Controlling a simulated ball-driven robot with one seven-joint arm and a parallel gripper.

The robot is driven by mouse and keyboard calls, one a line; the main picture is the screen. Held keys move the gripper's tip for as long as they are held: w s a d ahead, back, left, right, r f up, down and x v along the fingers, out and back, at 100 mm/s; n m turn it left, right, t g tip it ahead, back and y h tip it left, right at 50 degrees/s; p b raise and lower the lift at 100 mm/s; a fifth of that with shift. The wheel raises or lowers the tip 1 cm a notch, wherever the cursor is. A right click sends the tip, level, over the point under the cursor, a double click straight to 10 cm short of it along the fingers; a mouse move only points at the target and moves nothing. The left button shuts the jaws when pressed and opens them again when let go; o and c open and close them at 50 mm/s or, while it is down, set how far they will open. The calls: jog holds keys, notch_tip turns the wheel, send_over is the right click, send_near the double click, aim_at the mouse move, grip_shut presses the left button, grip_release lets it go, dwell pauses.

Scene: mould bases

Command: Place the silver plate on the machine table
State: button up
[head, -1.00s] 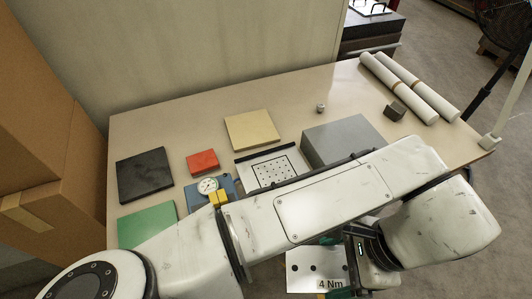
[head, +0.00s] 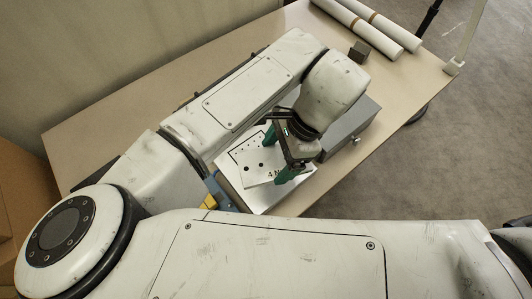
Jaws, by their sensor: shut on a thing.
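The silver plate (head: 256,167), with dark holes and a partly hidden "4 N" mark, is in my gripper (head: 280,157). The green-tipped fingers are shut on its right side. The plate is over the machine table (head: 258,203), a pale metal slab whose dotted, black-lined top shows behind the plate. Whether the plate touches the table or hangs just above it I cannot tell. My arm and the plate hide part of the machine table.
A grey box (head: 350,125) stands close to the right of my gripper. A blue and yellow fixture (head: 212,196) is at the left. A dark block (head: 360,50) and white rolls (head: 385,30) lie at the back right. My arm hides the coloured plates.

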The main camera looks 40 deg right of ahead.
aim_at(275, 147)
jog(key=w+f+b, duration=0.2)
jog(key=f, duration=0.1)
jog(key=w+f+b, duration=0.1)
jog(key=b, duration=0.1)
jog(key=shift+w+d+f, duration=0.1)
jog(key=shift+d+f, duration=0.15)
jog(key=shift+d, duration=0.1)
jog(key=shift+w+d+f+b, duration=0.15)
jog(key=shift+w+f+b, duration=0.2)
jog(key=shift+w+b, duration=0.15)
jog(key=shift+w+f+b, duration=0.3)
jog(key=shift+f+b, duration=0.15)
jog(key=shift+f, duration=0.05)
notch_tip(275, 147, down, 3)
jog(key=b, duration=0.3)
jog(key=shift+d, duration=0.1)
jog(key=shift+r, duration=0.1)
jog(key=o, duration=1.1)
jog(key=shift+f, duration=0.25)
jog(key=shift+o, duration=1.3)
